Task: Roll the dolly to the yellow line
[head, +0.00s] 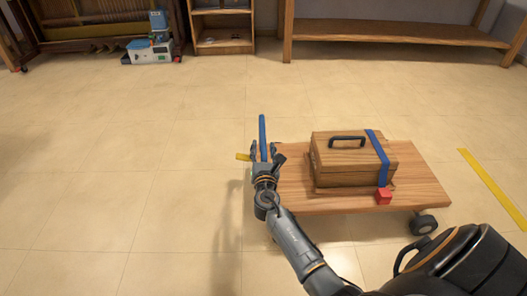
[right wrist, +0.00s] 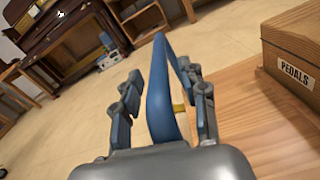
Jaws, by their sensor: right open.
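The wooden dolly (head: 415,184) stands on the floor, carrying a wooden box (head: 345,178) with a dark handle and a blue strap. The yellow line (head: 492,187) lies on the floor to the right, apart from the dolly. A blue strap-like loop (head: 262,135) stands up at the dolly's left end. My right gripper (head: 265,154) is open, with its fingers on either side of the blue loop (right wrist: 158,95). Whether they touch it, I cannot tell. My left gripper is out of view.
A red block (head: 383,196) sits at the dolly's front edge by the strap. A small yellow piece (head: 243,157) shows beside the gripper. Wooden shelves (head: 400,33) and a blue-and-white device (head: 150,48) stand at the back. Floor is clear between dolly and line.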

